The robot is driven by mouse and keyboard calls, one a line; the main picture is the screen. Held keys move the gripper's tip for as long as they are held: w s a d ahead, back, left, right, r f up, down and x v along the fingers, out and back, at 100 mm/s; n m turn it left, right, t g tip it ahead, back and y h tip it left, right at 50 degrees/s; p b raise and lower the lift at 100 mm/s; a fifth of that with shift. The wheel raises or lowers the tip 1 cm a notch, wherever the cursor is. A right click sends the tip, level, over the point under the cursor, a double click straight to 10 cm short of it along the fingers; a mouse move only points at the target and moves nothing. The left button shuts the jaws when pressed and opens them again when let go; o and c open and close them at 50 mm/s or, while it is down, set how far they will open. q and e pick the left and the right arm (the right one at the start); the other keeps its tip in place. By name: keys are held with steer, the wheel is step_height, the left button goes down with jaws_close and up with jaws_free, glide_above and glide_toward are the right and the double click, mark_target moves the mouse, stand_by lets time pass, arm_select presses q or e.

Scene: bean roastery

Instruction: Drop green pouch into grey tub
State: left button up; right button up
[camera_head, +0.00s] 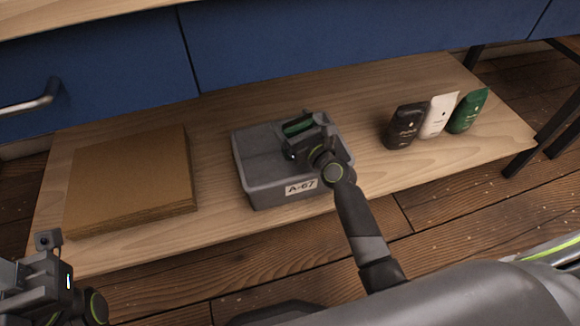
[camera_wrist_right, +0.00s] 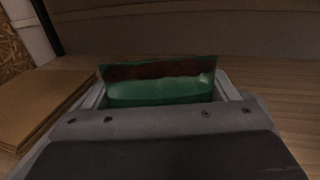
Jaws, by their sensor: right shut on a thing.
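The grey tub (camera_head: 262,178) with the label A-67 stands on the low wooden shelf in the head view. My right gripper (camera_head: 299,134) is over the tub's right part, shut on a green pouch (camera_head: 296,127). The pouch also shows in the right wrist view (camera_wrist_right: 160,82), with part of the grey tub (camera_wrist_right: 238,92) around and below it. I cannot tell how deep the pouch hangs in the tub. Another green pouch (camera_head: 467,111) stands at the right end of the shelf. My left gripper (camera_head: 50,262) is at the lower left, away from the tub; its fingers do not show clearly.
A white pouch (camera_head: 438,115) and a black pouch (camera_head: 404,126) stand beside the other green pouch. A flat stack of brown cardboard (camera_head: 130,178) lies left of the tub. Blue drawers (camera_head: 300,45) hang above the shelf's back. Bare shelf lies between tub and pouches.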

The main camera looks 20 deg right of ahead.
steer(key=o, duration=1.3)
steer(key=shift+s, duration=0.1)
steer(key=shift+p+v, duration=0.65)
steer(key=shift+v, duration=8)
